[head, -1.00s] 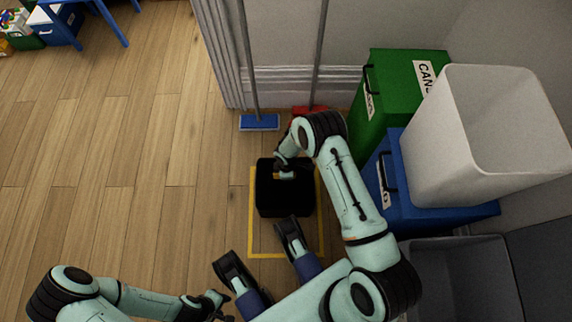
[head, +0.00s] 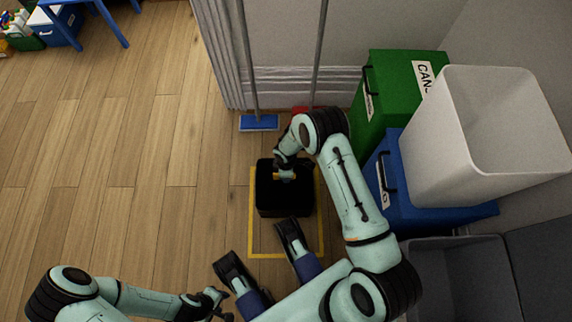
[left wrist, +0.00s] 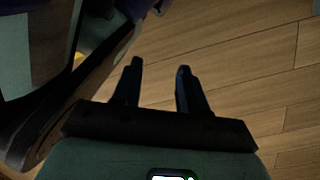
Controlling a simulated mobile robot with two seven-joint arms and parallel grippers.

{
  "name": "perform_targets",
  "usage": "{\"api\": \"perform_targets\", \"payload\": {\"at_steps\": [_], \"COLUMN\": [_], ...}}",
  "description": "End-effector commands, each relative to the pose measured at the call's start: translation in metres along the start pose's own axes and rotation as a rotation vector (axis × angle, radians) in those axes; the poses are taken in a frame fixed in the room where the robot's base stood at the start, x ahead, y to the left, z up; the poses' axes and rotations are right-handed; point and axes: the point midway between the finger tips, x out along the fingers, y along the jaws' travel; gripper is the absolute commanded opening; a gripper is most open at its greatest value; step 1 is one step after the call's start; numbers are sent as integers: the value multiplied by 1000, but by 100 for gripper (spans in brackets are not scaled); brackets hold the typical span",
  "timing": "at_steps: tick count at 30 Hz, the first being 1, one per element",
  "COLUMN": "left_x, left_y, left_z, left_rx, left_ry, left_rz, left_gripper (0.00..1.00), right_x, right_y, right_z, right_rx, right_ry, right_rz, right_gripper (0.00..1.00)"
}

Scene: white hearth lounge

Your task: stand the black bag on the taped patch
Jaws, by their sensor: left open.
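The black bag (head: 285,199) appears upright in the back part of the taped patch (head: 251,235), a yellow tape outline on the floor. It hides part of the back tape line. My right gripper (head: 285,174) is at the handle on top of the bag; the wrist hides most of its fingers, so I cannot tell whether it is closed on the handle. My left gripper (head: 222,301) is low in the head view, left of the patch and away from the bag. In the left wrist view its two fingers (left wrist: 160,75) are apart, with only floor between them.
A blue broom (head: 259,123) and a red-headed one stand by the wall behind the patch. A green bin (head: 392,100), a blue bin (head: 410,212) and a white bin (head: 470,150) crowd the right. The wooden floor (head: 130,180) on the left is clear.

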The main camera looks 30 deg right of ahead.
Motion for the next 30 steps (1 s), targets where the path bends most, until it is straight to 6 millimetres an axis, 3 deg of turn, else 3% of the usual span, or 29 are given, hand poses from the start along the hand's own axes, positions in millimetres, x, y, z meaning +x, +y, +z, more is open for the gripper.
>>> {"api": "perform_targets", "payload": {"at_steps": [6, 12, 18, 30], "left_x": [-20, -34, -40, -39], "left_y": [20, 33, 38, 38], "left_z": [-21, -36, -42, -42], "left_rx": [28, 45, 52, 51], "left_ry": [87, 149, 172, 173], "left_rz": [39, 65, 75, 76], "left_gripper": [43, 43, 43, 43], "right_x": [-53, -87, -100, -100], "right_y": [0, 0, 0, 0], "right_z": [0, 0, 0, 0], "right_rx": [0, 0, 0, 0], "right_ry": [2, 2, 0, 0], "right_rz": [3, 2, 0, 0], "right_gripper": [43, 43, 43, 43]}}
